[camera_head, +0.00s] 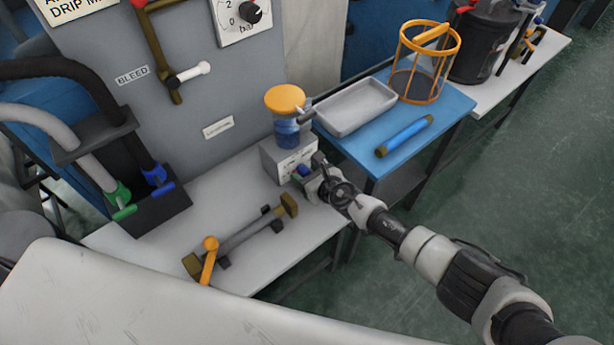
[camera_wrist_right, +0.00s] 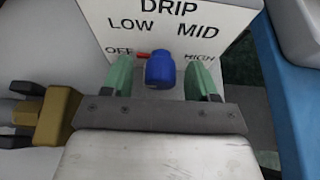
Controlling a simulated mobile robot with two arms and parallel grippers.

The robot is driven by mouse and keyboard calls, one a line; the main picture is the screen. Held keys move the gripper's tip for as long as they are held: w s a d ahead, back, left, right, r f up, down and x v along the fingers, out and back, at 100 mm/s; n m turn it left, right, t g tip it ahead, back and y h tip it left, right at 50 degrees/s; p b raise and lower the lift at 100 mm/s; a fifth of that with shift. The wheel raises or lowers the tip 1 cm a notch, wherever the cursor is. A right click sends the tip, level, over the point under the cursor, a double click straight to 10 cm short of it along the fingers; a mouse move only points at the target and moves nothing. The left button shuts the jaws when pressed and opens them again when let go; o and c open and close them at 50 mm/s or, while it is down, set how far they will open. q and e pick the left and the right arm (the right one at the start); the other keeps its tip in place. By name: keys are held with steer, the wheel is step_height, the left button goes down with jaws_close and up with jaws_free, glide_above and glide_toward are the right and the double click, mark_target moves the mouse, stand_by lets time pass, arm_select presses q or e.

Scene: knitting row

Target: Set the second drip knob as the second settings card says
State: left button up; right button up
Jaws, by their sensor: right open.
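The drip knob (camera_wrist_right: 160,70) is blue, with a red pointer toward OFF on its left. It is on a white drip box (camera_wrist_right: 165,30) marked OFF, LOW, MID and HIGH. The box also shows in the head view (camera_head: 277,163), beneath a blue jar with an orange lid (camera_head: 286,118). My right gripper (camera_wrist_right: 164,78) is open, its green fingers on either side of the knob with gaps showing. In the head view, my right gripper (camera_head: 306,177) is at the box front. I cannot make out a settings card. My left gripper is out of view.
A bar with an orange lever (camera_head: 210,258) lies left of the gripper on the white bench (camera_head: 150,250). A blue table (camera_head: 358,150) at right bears a grey tray (camera_head: 355,106), blue cylinder (camera_head: 404,136) and orange basket (camera_head: 429,60). A grey panel (camera_head: 160,120) stands behind.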

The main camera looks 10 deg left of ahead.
steer(key=shift+c, duration=0.2)
steer(key=c, duration=0.9)
steer(key=shift+w+f+m+g+y+b, duration=0.15)
steer(key=shift+m+g+y+b, duration=0.35)
steer(key=shift+m+b, duration=0.45)
steer(key=shift+d+m+g+y+b, duration=0.1)
steer(key=shift+m+g+y+b, duration=0.5)
steer(key=shift+m+b, duration=0.7)
steer(key=o, duration=0.9)
